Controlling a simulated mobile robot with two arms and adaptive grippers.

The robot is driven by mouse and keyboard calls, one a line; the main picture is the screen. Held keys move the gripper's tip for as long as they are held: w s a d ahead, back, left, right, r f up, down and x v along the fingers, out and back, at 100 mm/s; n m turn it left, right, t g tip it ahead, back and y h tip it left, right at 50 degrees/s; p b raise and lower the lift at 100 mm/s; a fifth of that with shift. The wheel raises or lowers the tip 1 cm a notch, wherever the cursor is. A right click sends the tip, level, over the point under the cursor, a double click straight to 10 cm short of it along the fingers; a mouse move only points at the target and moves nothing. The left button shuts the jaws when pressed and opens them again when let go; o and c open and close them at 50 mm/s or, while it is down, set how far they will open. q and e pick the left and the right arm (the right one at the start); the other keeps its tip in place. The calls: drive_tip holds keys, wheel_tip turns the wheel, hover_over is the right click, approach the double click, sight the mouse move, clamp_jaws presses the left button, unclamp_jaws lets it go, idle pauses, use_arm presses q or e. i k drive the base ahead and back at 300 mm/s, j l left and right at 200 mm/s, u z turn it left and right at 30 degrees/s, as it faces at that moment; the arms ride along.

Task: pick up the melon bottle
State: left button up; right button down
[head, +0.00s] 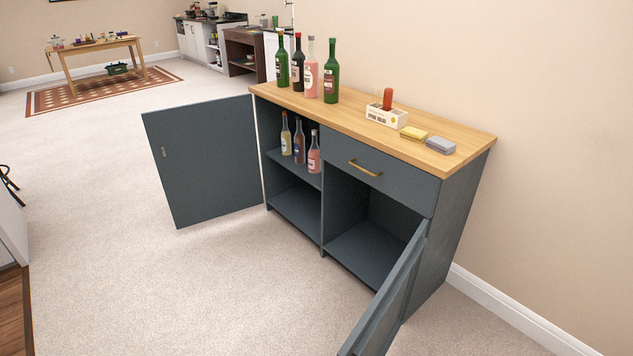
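Several bottles stand upright on the wooden top of the dark cabinet (330,113). They are a green bottle (282,65), a dark bottle (298,68), a pink bottle (311,72) and another green bottle (331,75). Three smaller bottles stand on the upper shelf inside: a pale yellow bottle (286,138), a bluish bottle with an orange-red lower part (299,143) and a pink bottle (314,155). The labels are too small to read, so I cannot tell which is the melon bottle. Neither of my grippers is in view.
The left cabinet door (205,160) and right door (388,300) stand open. The drawer (372,172) is shut. A white box (386,117) with a red item, a yellow sponge (414,134) and a grey block (441,146) sit on top. The carpet in front (190,280) is clear.

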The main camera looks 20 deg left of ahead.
sight(286, 133)
drive_tip(key=i+j, duration=0.1)
drive_tip(key=j, duration=0.45)
drive_tip(key=i+j+z, duration=0.1)
drive_tip(key=j, duration=0.4)
drive_tip(key=i+j, duration=0.15)
drive_tip(key=j, duration=0.4)
drive_tip(key=i+j+z, duration=0.1)
drive_tip(key=j, duration=0.45)
